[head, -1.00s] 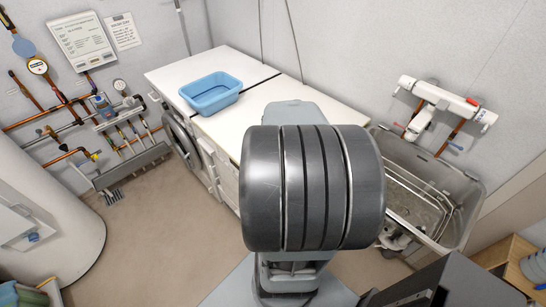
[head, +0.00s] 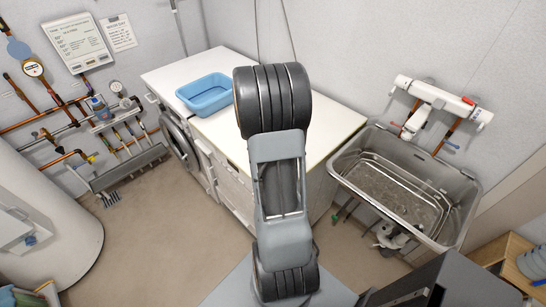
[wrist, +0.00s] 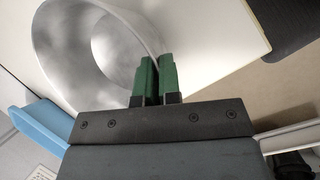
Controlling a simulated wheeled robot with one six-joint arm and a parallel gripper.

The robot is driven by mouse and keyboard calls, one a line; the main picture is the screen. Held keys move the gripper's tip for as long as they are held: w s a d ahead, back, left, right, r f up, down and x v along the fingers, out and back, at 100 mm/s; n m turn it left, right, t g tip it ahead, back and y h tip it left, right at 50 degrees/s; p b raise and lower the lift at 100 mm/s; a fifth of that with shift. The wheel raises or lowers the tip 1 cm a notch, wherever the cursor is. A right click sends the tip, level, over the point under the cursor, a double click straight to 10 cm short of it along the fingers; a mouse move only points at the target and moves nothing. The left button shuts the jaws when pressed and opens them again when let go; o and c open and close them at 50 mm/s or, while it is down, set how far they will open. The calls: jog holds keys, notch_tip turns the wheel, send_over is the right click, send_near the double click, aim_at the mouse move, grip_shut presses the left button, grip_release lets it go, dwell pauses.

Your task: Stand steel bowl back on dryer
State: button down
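The steel bowl (wrist: 75,55) fills the upper left of the wrist view, its hollow inside facing the camera. My gripper (wrist: 157,60) has two green fingers close together, with the bowl's rim wall running between them; it looks shut on the rim. The white top (wrist: 215,35) of the appliances lies behind the bowl; I cannot tell whether the bowl touches it. In the head view the white top (head: 325,118) is visible around my arm, which hides the bowl and gripper. Which of the white appliances is the dryer is not clear.
A blue basin (head: 206,92) stands on the white top, left of my arm; its edge also shows in the wrist view (wrist: 40,130). A steel washtub (head: 395,185) stands at the right under a white wall heater. Pipes line the left wall. The white top is bare right of my arm.

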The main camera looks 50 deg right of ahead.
jog(key=shift+w+d+f, duration=0.1)
jog(key=shift+w+f, duration=0.1)
jog(key=shift+f, duration=0.75)
jog(key=shift+w+f, duration=0.15)
jog(key=shift+f, duration=0.8)
jog(key=c, duration=1.3)
grip_release()
jog(key=s+v, duration=0.1)
jog(key=v, duration=1.1)
jog(key=shift+s+a+r+m+t+y, duration=0.85)
jog(key=shift+a+r+m, duration=0.85)
jog(key=shift+a, duration=2.45)
jog(key=shift+s+a+r+m+t+y, duration=0.9)
jog(key=shift+a+r+m, duration=0.75)
jog(key=shift+a, duration=2.55)
jog(key=shift+s+a+r+m+t+y, duration=0.85)
jog(key=shift+a+r+m, duration=0.8)
jog(key=shift+a, duration=2.5)
